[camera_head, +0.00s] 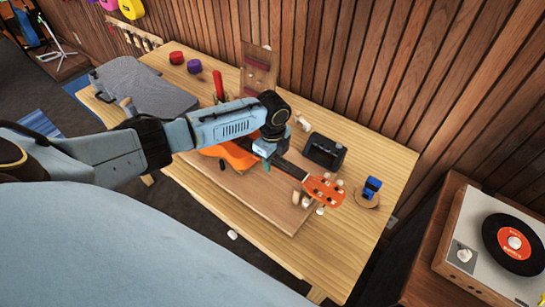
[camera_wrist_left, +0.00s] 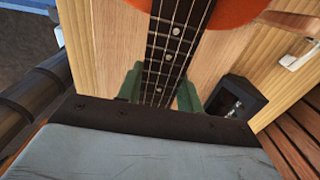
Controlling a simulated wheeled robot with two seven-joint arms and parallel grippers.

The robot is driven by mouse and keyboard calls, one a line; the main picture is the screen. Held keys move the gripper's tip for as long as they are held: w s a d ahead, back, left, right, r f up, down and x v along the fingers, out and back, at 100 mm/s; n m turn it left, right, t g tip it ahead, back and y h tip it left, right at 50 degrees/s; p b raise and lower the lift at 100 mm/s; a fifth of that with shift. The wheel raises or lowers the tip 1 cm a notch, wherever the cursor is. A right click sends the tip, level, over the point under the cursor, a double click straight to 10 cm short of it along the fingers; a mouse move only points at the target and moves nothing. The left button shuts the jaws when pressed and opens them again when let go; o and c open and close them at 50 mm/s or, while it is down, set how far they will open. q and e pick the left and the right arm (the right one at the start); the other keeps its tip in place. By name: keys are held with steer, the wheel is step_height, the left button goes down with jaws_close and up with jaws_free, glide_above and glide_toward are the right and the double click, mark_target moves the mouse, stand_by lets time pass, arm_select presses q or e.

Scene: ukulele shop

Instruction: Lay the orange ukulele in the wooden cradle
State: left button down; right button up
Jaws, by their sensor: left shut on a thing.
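The orange ukulele (camera_head: 228,154) is over a flat wooden board on the bench, its headstock (camera_head: 325,190) pointing right. My left gripper (camera_head: 266,161) is above its dark neck and shut on it. In the left wrist view, the green fingers (camera_wrist_left: 158,94) stand on either side of the fretted neck (camera_wrist_left: 170,45), with the orange body (camera_wrist_left: 236,12) at the top. Light wooden posts (camera_head: 296,198) stand by the headstock and seem to be part of the wooden cradle (camera_head: 255,200). My arm hides part of the body; I cannot tell whether the ukulele touches the cradle. My right gripper is not in view.
A black box (camera_head: 324,151) stands close behind the neck. A blue item (camera_head: 372,187) sits on a round wooden base at the right. A grey case (camera_head: 145,86), red (camera_head: 177,58) and purple (camera_head: 194,66) pots are at the left. The bench's front right (camera_head: 335,250) is clear.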

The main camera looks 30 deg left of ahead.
arm_select(q)
steer(key=shift+f+b, duration=0.75)
steer(key=shift+f, duration=0.55)
steer(key=c, duration=0.8)
jaws_free()
steer(key=shift+c, duration=0.2)
steer(key=shift+r, duration=0.15)
steer(key=shift+r+p, duration=0.9)
steer(key=shift+p, duration=0.25)
steer(key=shift+r, duration=0.1)
